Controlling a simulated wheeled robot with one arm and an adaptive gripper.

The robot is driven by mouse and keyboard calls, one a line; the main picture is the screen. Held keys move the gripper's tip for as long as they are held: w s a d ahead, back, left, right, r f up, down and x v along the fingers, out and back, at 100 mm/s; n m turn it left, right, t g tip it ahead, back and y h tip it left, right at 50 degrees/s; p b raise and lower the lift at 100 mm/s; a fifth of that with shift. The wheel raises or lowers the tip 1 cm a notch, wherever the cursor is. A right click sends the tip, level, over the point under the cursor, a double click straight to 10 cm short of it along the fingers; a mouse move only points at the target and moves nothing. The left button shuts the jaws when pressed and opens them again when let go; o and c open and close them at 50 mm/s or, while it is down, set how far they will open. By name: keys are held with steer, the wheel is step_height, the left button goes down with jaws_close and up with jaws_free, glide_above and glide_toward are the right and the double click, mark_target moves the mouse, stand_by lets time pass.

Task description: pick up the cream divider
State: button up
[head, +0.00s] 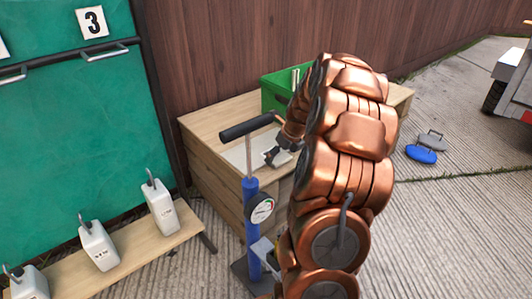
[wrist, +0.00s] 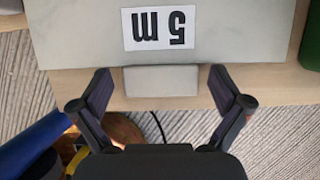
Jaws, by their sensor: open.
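The cream divider (wrist: 75,38) is a pale flat panel with a "5 m" label, lying on a wooden box in the wrist view. A narrower pale tab (wrist: 161,81) shows at its near edge; I cannot tell whether the two are one piece. My gripper (wrist: 160,73) is open, with one finger on each side of the tab and a small gap at both sides. In the head view the divider (head: 238,156) lies on the box top, partly hidden by my gripper (head: 272,157) and the pump handle.
The wooden box (head: 215,184) stands by a brown fence. A green crate (head: 275,92) sits on it. A blue pump (head: 251,215) with a gauge stands close in front. White weights (head: 160,208) stand on a plank at left. Open paving lies at right.

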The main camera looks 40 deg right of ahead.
steer(key=shift+c, duration=0.4)
steer(key=c, duration=1)
steer(key=shift+c, duration=0.2)
